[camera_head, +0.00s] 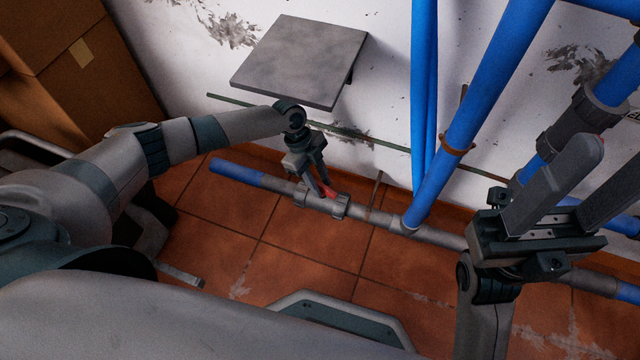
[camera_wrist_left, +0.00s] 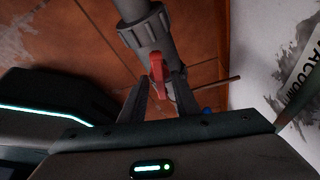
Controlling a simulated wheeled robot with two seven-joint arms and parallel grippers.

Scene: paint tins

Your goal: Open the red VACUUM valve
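The red valve handle (camera_head: 329,192) sits on a grey pipe fitting (camera_head: 341,205) low along the wall. In the left wrist view the red handle (camera_wrist_left: 157,68) lies between the fingertips of my left gripper (camera_wrist_left: 160,82). The left fingers stand apart, and a gap shows beside the handle, so the gripper looks open around it. In the head view my left gripper (camera_head: 325,190) reaches down to the handle and partly hides it. My right gripper (camera_head: 585,190) is open and empty, raised at the right. Part of a VACUUM label (camera_wrist_left: 299,77) shows on the wall.
Blue vertical pipes (camera_head: 424,90) and a slanted blue pipe (camera_head: 480,95) stand right of the valve. A grey square panel (camera_head: 300,60) juts from the wall above my left gripper. Cardboard boxes (camera_head: 75,65) stand at the left. Tiled floor (camera_head: 300,262) is open in front.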

